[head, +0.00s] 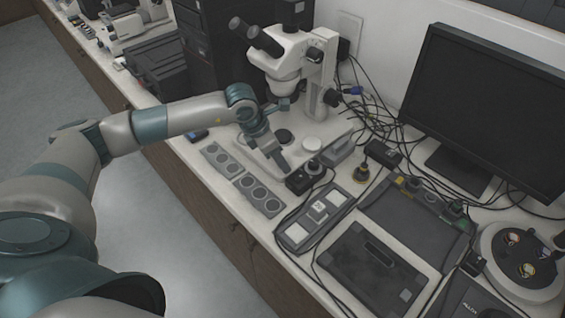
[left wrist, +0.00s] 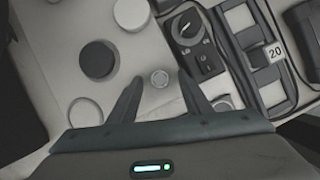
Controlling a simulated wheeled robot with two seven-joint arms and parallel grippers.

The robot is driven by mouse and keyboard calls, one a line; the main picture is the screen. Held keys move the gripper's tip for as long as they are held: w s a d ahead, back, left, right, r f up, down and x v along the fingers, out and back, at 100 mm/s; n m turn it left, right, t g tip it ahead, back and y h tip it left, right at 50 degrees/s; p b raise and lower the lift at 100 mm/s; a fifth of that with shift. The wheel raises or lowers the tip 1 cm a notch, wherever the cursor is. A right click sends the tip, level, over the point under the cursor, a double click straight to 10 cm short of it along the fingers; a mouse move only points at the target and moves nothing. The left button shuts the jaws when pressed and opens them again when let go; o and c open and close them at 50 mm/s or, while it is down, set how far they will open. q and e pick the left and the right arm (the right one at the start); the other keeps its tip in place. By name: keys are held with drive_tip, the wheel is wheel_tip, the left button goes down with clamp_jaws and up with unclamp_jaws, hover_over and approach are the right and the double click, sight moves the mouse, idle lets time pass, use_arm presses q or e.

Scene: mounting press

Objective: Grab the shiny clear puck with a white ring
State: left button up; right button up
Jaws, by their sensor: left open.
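My left gripper (head: 281,162) is over the pale microscope base in the head view, pointing down. In the left wrist view the left gripper (left wrist: 161,80) has its two dark fingers spread, with nothing held. A small round grey piece with a lighter rim (left wrist: 159,77) shows between the fingertips; it may be the clear puck with a white ring, but it is too small to be sure. A flat grey disc with a pale outline (left wrist: 85,113) lies left of the fingers. In the head view the gripper hides the spot below it. My right gripper is not in view.
A black disc (left wrist: 98,59) and a white disc (left wrist: 131,13) sit on the base. The microscope (head: 290,60) rises behind the gripper. Grey trays with round recesses (head: 258,195) lie in front. A black control box (head: 304,178) stands close right. Cables and a monitor (head: 487,110) are farther right.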

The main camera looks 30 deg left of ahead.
sight(287, 159)
use_arm(q)
drive_tip(key=c, duration=1.1)
drive_tip(key=shift+c, duration=0.2)
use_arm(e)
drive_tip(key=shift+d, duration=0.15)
use_arm(q)
drive_tip(key=shift+r, duration=0.1)
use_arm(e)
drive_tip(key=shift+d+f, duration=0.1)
